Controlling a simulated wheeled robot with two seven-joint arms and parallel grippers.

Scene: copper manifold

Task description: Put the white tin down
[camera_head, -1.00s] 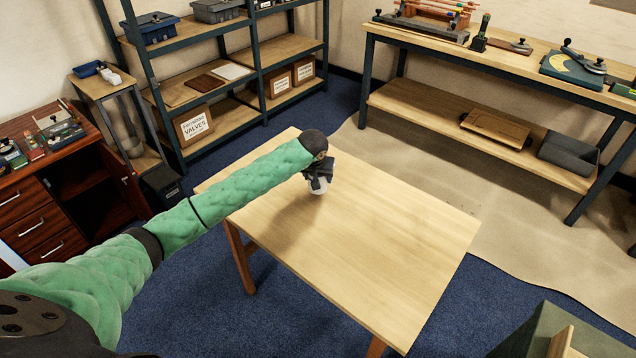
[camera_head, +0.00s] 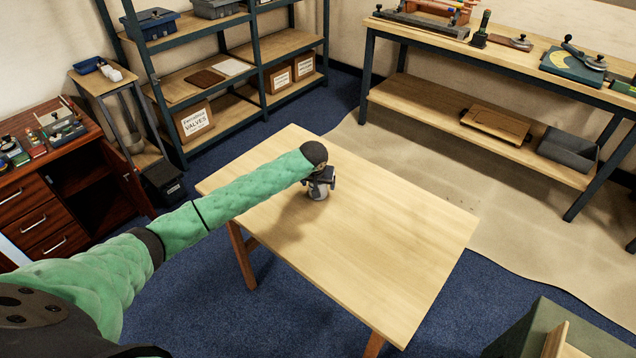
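The white tin (camera_head: 318,194) is small and pale, and shows under my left gripper (camera_head: 319,185) at the far part of the light wooden table (camera_head: 385,245). My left gripper points down, with its dark fingers at the tin and covering part of it. It is too small in the picture to tell whether the fingers are closed on the tin or slightly apart from it. The tin looks upright and at or very near the table top. My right gripper is not in view.
The rest of the table top is bare. A shelf unit (camera_head: 205,140) with boxes stands behind at the left, and a wooden drawer cabinet (camera_head: 50,205) at the far left. A long workbench (camera_head: 500,65) with tools runs along the back right. A green thing (camera_head: 540,325) is at the lower right.

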